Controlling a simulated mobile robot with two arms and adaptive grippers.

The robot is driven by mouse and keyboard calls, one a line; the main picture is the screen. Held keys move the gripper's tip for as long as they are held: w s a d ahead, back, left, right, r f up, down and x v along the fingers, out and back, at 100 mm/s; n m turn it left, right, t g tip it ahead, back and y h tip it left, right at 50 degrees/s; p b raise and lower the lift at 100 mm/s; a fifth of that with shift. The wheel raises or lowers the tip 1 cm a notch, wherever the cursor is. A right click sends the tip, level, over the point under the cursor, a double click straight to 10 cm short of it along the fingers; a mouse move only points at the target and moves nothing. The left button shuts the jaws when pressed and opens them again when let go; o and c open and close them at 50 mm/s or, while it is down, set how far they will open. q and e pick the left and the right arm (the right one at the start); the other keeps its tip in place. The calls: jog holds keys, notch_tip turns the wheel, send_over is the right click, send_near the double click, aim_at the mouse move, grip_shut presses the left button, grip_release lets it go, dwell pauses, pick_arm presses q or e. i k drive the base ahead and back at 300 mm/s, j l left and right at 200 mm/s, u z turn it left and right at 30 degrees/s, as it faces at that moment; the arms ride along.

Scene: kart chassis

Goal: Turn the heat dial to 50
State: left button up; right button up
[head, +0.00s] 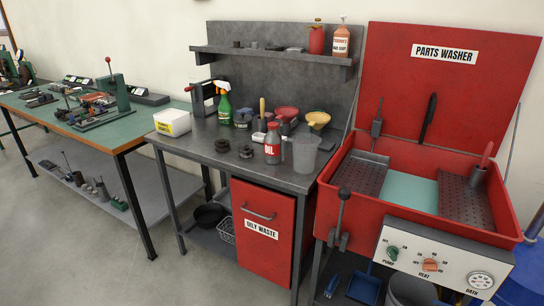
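The heat dial (430,265) is a small orange-red knob above the word HEAT. It is on the white control panel (452,262) at the front of the red parts washer (340,212), at the lower right of the head view. Small numbers are printed around the dial, too small to read surely. I cannot tell where the dial points. Neither of my grippers is in view. Nothing covers the dial.
A green pump knob (392,253) is left of the dial and a round bath gauge (480,281) right of it. A black-knobbed lever (343,208) stands at the washer's front left. A grey workbench (207,155) with bottles adjoins. Open floor lies at lower left.

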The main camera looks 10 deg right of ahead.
aim_at(430, 264)
jog(key=z, duration=1.5)
